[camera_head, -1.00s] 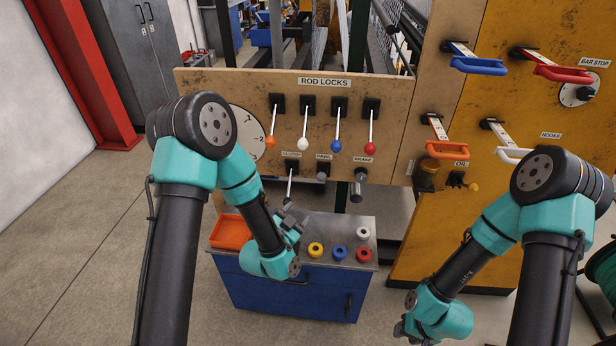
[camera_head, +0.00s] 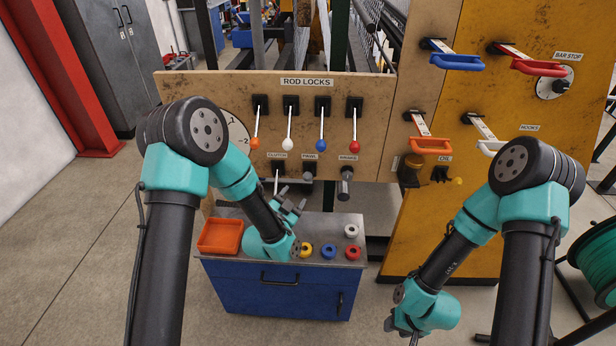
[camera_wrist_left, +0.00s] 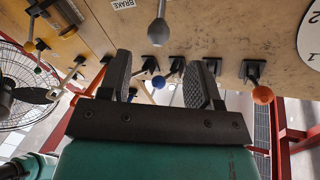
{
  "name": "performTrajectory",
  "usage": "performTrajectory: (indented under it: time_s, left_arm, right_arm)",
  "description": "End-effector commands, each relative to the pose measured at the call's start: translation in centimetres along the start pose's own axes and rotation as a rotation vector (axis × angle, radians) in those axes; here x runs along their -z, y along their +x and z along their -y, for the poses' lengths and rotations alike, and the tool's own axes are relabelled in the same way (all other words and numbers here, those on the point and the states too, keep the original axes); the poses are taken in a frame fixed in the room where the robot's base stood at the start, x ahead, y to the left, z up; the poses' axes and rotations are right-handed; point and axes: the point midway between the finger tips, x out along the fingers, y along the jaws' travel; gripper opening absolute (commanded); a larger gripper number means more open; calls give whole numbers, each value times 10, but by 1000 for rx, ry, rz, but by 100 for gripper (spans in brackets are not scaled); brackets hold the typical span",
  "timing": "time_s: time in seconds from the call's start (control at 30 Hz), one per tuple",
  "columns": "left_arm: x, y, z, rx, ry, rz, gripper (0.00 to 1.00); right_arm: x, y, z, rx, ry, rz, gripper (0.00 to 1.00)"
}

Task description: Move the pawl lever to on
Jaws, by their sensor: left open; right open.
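The pawl lever (camera_head: 309,170) is a short grey lever on the tan panel, under the PAWL label and between the clutch and brake levers. In the left wrist view, which is upside down, a grey round-ended lever (camera_wrist_left: 157,30), seemingly the pawl, points toward me beyond the fingers. My left gripper (camera_head: 292,204) is below and in front of the panel, a little left of the pawl lever. Its two fingers (camera_wrist_left: 158,72) are spread with nothing between them, apart from the lever. My right gripper (camera_head: 412,335) hangs low at the bottom right, away from the panel.
The clutch lever (camera_head: 277,184) and the dark brake lever (camera_head: 345,183) flank the pawl. Rod lock levers with orange, white, blue and red (camera_head: 355,146) knobs hang above. A cabinet below carries an orange tray (camera_head: 220,237) and several coloured rings.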

Motion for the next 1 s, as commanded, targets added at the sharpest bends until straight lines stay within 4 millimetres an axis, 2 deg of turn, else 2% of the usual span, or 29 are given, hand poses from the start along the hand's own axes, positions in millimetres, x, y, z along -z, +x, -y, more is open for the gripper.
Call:
performTrajectory:
  time_s: [0.4, 0.6, 0.8, 1.0]
  left_arm:
    - [0, 72, 0, 1, 0, -2, 58]
    - [0, 101, 0, 1, 0, -1, 58]
    - [0, 115, 0, 0, 0, 0, 58]
    - [0, 116, 0, 0, 0, 0, 58]
  right_arm:
    - [0, 0, 0, 0, 0, 0, 43]
    - [0, 0, 0, 0, 0, 0, 43]
    - [0, 0, 0, 0, 0, 0, 43]
    - [0, 0, 0, 0, 0, 0, 43]
